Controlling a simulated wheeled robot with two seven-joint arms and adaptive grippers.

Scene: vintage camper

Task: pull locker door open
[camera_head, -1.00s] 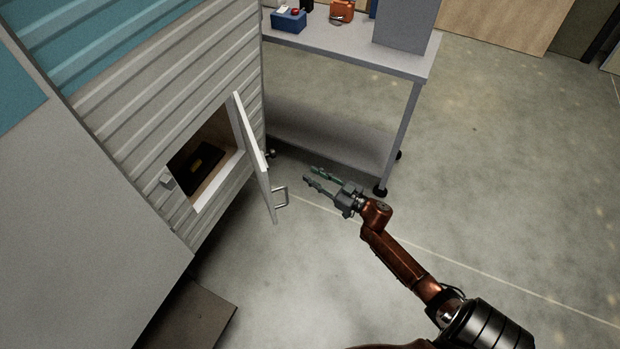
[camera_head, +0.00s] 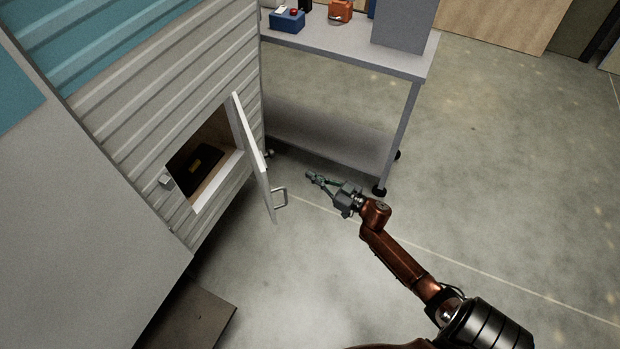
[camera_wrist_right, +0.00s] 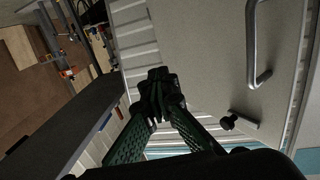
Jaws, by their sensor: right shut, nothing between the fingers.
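The white locker door (camera_head: 252,150) stands swung well out from the camper's ribbed side, and the locker's opening (camera_head: 207,160) is exposed with a dark item (camera_head: 196,168) inside. A metal bar handle (camera_head: 280,197) sits on the door's outer face; it also shows in the right wrist view (camera_wrist_right: 253,45). My right gripper (camera_head: 310,175) is to the right of the door, apart from the handle. In the right wrist view its fingertips (camera_wrist_right: 157,80) meet with nothing between them. My left gripper is not in view.
A grey workbench (camera_head: 345,45) on castors stands behind the door, carrying a blue box (camera_head: 287,20) and an orange item (camera_head: 341,10). A flat step (camera_head: 190,318) is below the camper at lower left. The concrete floor to the right is clear.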

